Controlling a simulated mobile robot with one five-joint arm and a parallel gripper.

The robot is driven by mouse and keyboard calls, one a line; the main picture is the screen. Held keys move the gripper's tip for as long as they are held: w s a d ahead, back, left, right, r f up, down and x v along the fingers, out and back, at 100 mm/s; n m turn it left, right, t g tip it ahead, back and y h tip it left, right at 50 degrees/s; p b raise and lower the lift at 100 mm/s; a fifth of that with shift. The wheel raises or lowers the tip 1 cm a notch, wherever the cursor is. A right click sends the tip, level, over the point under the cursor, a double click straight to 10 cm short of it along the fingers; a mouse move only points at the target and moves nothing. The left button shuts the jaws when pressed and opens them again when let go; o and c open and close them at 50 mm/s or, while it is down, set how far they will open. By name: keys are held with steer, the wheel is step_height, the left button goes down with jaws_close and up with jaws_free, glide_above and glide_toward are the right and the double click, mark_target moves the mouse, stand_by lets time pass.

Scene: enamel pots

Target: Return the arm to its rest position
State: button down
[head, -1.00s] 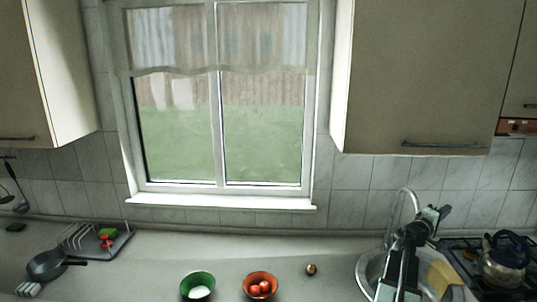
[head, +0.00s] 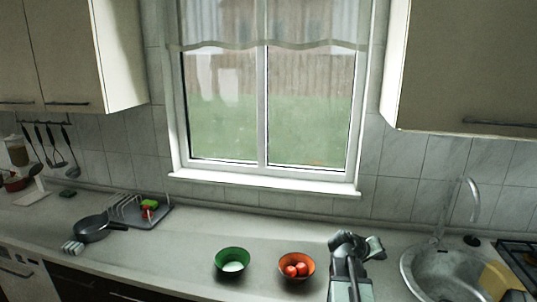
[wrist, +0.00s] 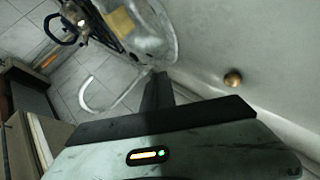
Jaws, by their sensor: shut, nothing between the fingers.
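My gripper (head: 356,243) shows at the top of my arm in the head view, in front of the counter and left of the sink. In the wrist view its dark fingers (wrist: 157,92) are together with nothing between them. My arm stands raised in the lower right of the head view, and its lower part runs out of the picture.
A green bowl (head: 232,262) and an orange bowl with red items (head: 297,267) stand left of my arm. The sink (head: 408,268) is to its right. A small brass-coloured thing (wrist: 232,78) lies on the counter. A pan (head: 91,228) and dish rack (head: 160,214) stand left.

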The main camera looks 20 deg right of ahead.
steer(key=w+a+f+y+b, duration=0.1)
steer(key=a+f+y+b, duration=0.1)
steer(key=a+f, duration=0.3)
steer(key=w+a+f+n+y+b, duration=0.1)
steer(key=a+f, duration=0.4)
steer(key=a, duration=0.8)
steer(key=w+a+f+y+b, duration=0.1)
steer(key=a+f+y+b, duration=0.2)
steer(key=a+f, duration=0.3)
steer(key=shift+w+a+n, duration=0.15)
steer(key=shift+a+n, duration=0.05)
steer(key=shift+a, duration=0.5)
steer(key=shift+w+a+n, duration=0.15)
steer(key=shift+a+n, duration=0.05)
steer(key=shift+a, duration=0.5)
steer(key=s+a+f+n+y+b, duration=0.1)
steer(key=s+a+f+y+b, duration=0.1)
steer(key=a, duration=0.8)
steer(key=s+a+f+n+g+y+b, duration=0.1)
steer(key=s+a+f+y, duration=0.1)
steer(key=a, duration=0.8)
steer(key=shift+a+f+y+b, duration=0.4)
steer(key=shift+f+y, duration=0.2)
steer(key=shift+f, duration=0.25)
